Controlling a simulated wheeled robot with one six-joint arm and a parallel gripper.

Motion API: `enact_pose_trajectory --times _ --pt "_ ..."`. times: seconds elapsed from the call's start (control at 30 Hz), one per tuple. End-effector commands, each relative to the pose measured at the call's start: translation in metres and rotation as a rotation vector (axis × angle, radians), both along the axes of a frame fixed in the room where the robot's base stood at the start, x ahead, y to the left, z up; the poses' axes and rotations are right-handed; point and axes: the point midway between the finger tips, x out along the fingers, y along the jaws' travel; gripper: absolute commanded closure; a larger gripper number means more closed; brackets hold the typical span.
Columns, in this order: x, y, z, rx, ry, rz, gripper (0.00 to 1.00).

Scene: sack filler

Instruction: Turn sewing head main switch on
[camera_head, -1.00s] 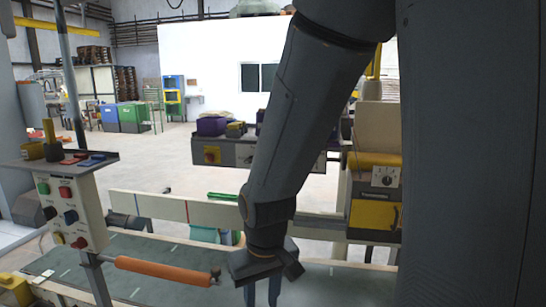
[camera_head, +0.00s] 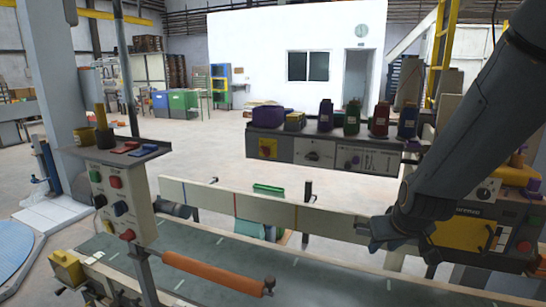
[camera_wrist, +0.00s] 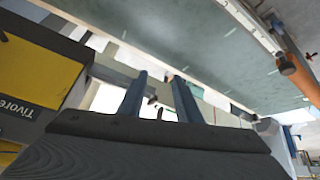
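The sewing head (camera_head: 468,232) stands at the right, a grey and yellow machine with a yellow front panel. A black rotary knob on a light plate (camera_head: 485,193) sits on its upper front, and a red button (camera_head: 525,246) is at its lower right. I cannot tell which control is the main switch. My arm covers part of the machine. My gripper (camera_head: 382,238) is just left of the yellow panel. In the wrist view, its two blue fingers (camera_wrist: 158,92) are apart with nothing held between them. The yellow panel (camera_wrist: 35,75) shows there at the left edge.
A grey control box (camera_head: 325,152) with a yellow-red switch (camera_head: 267,148) carries several coloured spools or bottles. A conveyor (camera_head: 215,255) with a pale side rail runs in front. A pedestal button box (camera_head: 118,200) and an orange roller (camera_head: 212,273) stand at left.

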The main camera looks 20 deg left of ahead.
Motion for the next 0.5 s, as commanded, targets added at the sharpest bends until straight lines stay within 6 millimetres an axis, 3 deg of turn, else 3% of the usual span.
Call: enact_pose_trajectory --times 0.03,0.1,0.2,0.33,0.5 --pt "0.041 0.035 0.0 -0.011 -0.099 0.07 0.69" --pt "0.091 0.08 0.01 -0.033 -0.256 0.151 0.69" --pt "0.149 0.147 0.026 -0.078 -0.48 0.244 0.69" --pt "0.197 0.234 0.049 -0.158 -0.766 0.318 0.69" --pt "0.213 0.327 0.073 -0.28 -1.079 0.332 0.69"
